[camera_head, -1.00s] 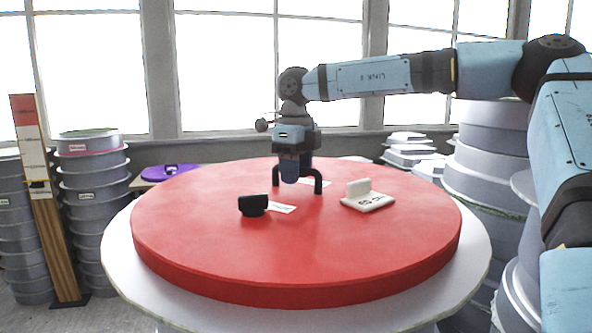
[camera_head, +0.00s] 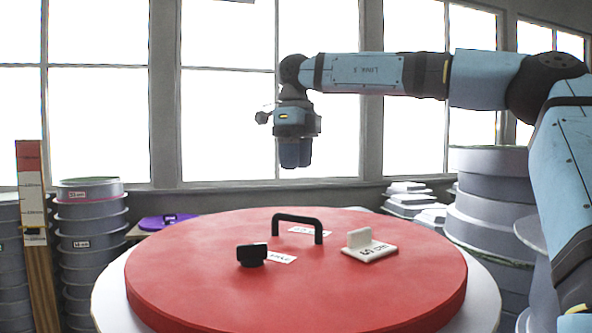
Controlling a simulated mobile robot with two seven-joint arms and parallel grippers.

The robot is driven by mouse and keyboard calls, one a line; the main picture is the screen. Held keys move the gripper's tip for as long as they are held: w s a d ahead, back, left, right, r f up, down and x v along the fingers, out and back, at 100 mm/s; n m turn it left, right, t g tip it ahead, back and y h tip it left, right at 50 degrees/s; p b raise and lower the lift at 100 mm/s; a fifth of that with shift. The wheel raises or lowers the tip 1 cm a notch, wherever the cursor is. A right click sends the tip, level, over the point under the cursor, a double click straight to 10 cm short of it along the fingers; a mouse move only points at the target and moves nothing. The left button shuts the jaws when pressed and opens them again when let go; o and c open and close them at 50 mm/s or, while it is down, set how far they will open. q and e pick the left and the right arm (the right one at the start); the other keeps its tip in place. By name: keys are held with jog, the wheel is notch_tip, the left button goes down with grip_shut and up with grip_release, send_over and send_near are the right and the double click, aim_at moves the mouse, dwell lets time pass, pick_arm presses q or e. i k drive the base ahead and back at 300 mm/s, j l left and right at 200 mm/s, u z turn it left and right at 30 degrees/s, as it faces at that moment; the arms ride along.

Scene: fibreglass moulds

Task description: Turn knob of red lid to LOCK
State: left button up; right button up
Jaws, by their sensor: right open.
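The red lid (camera_head: 200,283) is a large round disc lying flat on a pale round mould. Its black knob (camera_head: 252,255) stands left of the lid's middle, with a small white label (camera_head: 282,257) touching its right side; I cannot read the label's word or the knob's setting. A black arched handle (camera_head: 297,219) stands behind the knob. My right gripper (camera_head: 296,166) is open and empty, pointing down in the air above the handle and clear of the lid. My left gripper is not in view.
A white block with an upright tab (camera_head: 370,248) lies on the lid's right part. Stacked grey moulds stand at left (camera_head: 92,245) and right (camera_head: 490,210). A purple lid (camera_head: 165,221) lies behind at left. The lid's front is clear.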

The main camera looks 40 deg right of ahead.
aim_at(249, 255)
jog(key=k+j, duration=0.1)
jog(key=k, duration=0.65)
jog(key=k+j, duration=0.15)
jog(key=k, duration=0.6)
